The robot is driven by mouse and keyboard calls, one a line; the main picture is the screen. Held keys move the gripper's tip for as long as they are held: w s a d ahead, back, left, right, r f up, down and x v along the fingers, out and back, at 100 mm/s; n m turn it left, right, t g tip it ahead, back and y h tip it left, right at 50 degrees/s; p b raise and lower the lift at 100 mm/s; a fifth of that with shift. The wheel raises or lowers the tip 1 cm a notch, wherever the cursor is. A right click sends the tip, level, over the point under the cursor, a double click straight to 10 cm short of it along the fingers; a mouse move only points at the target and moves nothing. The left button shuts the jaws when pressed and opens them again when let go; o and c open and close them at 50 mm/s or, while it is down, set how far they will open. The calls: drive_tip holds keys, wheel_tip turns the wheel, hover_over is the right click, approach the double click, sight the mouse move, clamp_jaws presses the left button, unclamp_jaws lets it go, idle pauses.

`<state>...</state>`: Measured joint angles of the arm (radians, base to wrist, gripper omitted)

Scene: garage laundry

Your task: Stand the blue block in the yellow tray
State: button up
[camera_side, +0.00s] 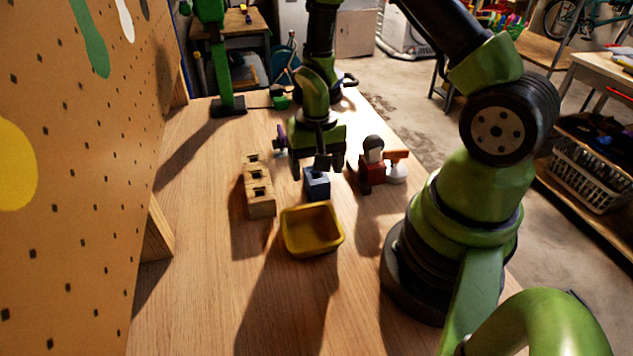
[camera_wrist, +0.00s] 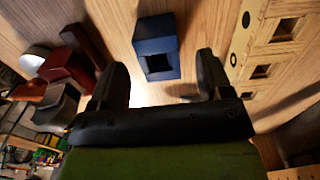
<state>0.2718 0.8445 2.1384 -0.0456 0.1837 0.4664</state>
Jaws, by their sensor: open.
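The blue block (camera_side: 317,186) is on the wooden table just behind the yellow tray, with a dark square opening in one face. In the wrist view the blue block (camera_wrist: 155,32) lies ahead of the fingers, roughly centred between them. The yellow tray (camera_side: 287,236) is shallow with rounded corners and looks empty; it does not show in the wrist view. My gripper (camera_side: 318,163) points down just above and behind the block. Whether a finger touches the block is unclear.
A row of pale wooden blocks with square holes (camera_side: 260,202) stands left of the blue block. A red block (camera_side: 372,173) and a white-and-orange item (camera_side: 397,168) stand to the right. A pegboard wall (camera_side: 85,170) bounds the left. The table in front of the tray is clear.

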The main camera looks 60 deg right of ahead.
drive_tip(key=shift+f, duration=1.4)
drive_tip(key=shift+c, duration=0.4)
drive_tip(key=c, duration=1)
